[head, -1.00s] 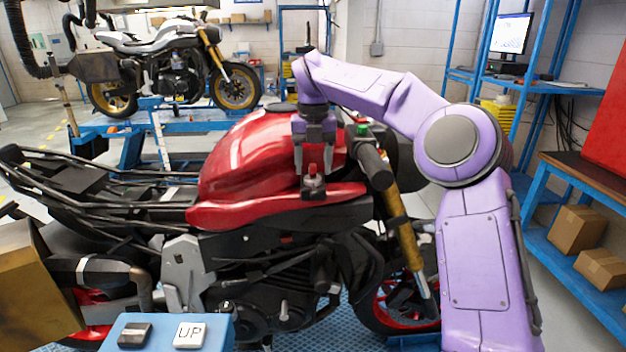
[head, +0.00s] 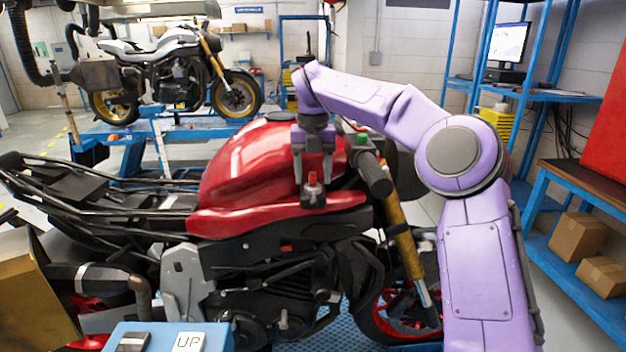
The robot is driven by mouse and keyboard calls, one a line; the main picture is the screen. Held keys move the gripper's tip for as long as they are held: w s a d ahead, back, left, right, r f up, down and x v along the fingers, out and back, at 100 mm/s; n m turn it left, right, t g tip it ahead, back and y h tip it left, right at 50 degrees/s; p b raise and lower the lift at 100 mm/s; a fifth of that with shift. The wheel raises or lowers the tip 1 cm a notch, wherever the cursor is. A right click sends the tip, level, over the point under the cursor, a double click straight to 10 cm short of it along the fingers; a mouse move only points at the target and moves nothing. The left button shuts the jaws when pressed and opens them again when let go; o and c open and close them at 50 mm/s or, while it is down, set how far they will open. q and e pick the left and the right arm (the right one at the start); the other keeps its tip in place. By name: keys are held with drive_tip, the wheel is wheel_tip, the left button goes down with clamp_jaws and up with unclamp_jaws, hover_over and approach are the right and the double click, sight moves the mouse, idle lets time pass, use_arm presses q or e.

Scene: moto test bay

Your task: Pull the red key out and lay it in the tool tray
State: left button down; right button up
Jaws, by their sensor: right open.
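The red key (head: 312,178) stands upright in a dark switch housing (head: 312,197) on the red motorcycle (head: 240,180), just behind the handlebar grip. My right gripper (head: 313,176) points down over it, its two fingers apart, one on each side of the key. The fingers look clear of the key, though depth is hard to judge. My left gripper is out of view. I cannot make out a tool tray in this view.
The black handlebar grip (head: 374,174) and a green button (head: 362,139) are close to the right of my gripper. A blue box with an UP button (head: 188,343) is at the bottom. A brownish-yellow box (head: 38,290) is at the lower left.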

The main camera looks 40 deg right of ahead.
sight(313, 173)
idle(0.3)
clamp_jaws()
drive_tip(key=shift+r+p, duration=1.5)
drive_tip(key=shift+p, duration=0.1)
drive_tip(key=shift+r, duration=1.5)
drive_tip(key=shift+f, duration=0.1)
